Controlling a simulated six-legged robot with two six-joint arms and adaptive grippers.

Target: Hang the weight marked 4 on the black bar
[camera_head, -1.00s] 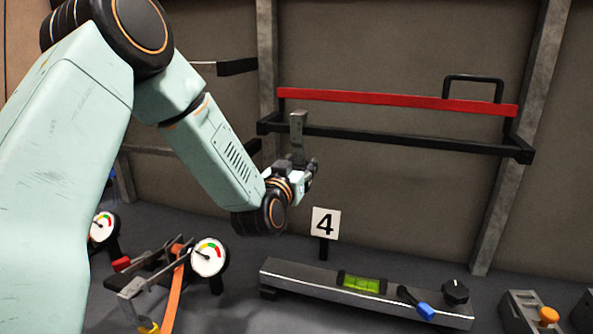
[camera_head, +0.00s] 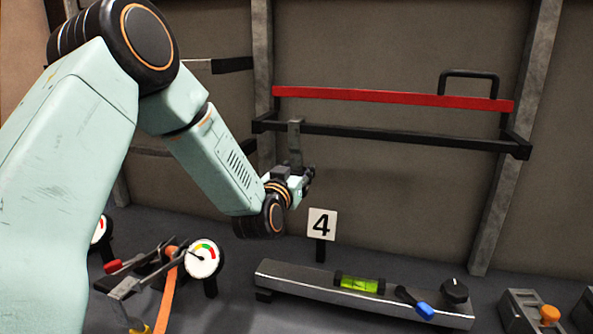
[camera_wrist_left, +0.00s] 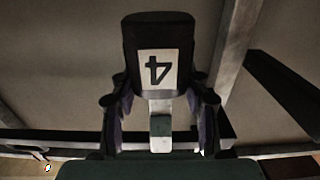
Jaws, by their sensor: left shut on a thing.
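My left gripper (camera_head: 303,181) is shut on the weight and holds it near the left part of the black bar (camera_head: 400,138). In the left wrist view the weight marked 4 (camera_wrist_left: 130,55) is a dark block with a white label, between and beyond the fingers (camera_wrist_left: 160,108). In the head view its grey upright piece (camera_head: 296,145) rises from the gripper and crosses in front of the bar's line, its top slightly above it. I cannot tell whether it touches the bar. The rest of the weight is hidden in the head view. My right gripper is not in view.
A red bar (camera_head: 390,97) runs above the black bar. A sign marked 4 (camera_head: 321,223) stands behind a metal beam with a green level (camera_head: 360,284). A gauge (camera_head: 203,259) and clamp-like parts sit at the lower left. Below the bar's right part is free room.

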